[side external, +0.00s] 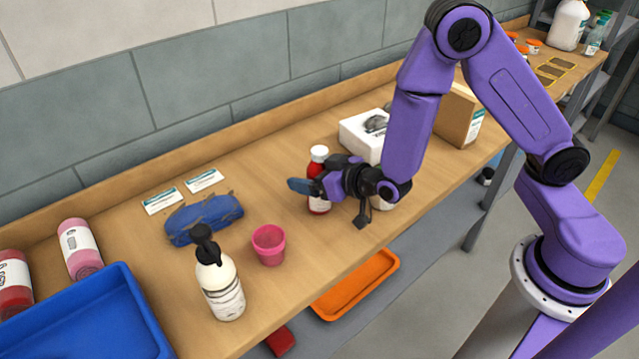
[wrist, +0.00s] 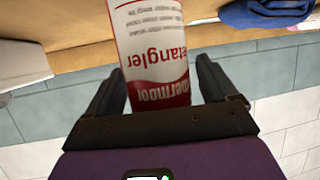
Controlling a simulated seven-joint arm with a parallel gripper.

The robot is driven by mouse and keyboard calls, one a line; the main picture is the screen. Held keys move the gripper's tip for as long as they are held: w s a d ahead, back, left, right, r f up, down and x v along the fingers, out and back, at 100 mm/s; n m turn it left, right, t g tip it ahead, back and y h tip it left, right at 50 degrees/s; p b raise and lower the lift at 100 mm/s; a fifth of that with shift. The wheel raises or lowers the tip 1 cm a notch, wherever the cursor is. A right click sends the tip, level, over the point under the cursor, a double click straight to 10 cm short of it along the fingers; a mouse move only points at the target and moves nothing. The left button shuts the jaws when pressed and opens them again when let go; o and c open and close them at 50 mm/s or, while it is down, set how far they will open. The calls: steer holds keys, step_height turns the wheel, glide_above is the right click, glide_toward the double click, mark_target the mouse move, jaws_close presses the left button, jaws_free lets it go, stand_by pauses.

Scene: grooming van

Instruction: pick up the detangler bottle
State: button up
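The detangler bottle (side external: 318,168) is red with a white cap and a white label, and stands upright on the wooden bench. In the wrist view its red and white label, reading "etangler", fills the middle (wrist: 152,50); the picture is upside down. My gripper (side external: 318,180) is level at the bottle's mid height, with its fingers around it. In the wrist view the fingers (wrist: 158,80) lie one on each side of the bottle, and a thin gap shows beside it. The gripper looks open. Part of the bottle is hidden behind a finger in the side view.
A pink cup (side external: 268,245), a white pump bottle (side external: 220,287) and a blue cloth item (side external: 204,219) stand to the left. A white box (side external: 362,137) is behind. A pale bottle (side external: 382,203) is partly hidden under my wrist. A blue tray (side external: 110,318) is front left.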

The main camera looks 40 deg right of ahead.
mark_target(313, 161)
steer(key=c, duration=1.3)
steer(key=shift+r, duration=0.2)
steer(key=shift+r, duration=0.5)
step_height(313, 161, up, 2)
steer(key=shift+r, duration=0.1)
steer(key=r+v, duration=0.1)
steer(key=v, duration=0.7)
steer(key=w+d+r+v, duration=0.1)
steer(key=r+v, duration=0.1)
steer(key=v, duration=0.6)
steer(key=shift+d+r, duration=0.25)
steer(key=shift+d, duration=0.1)
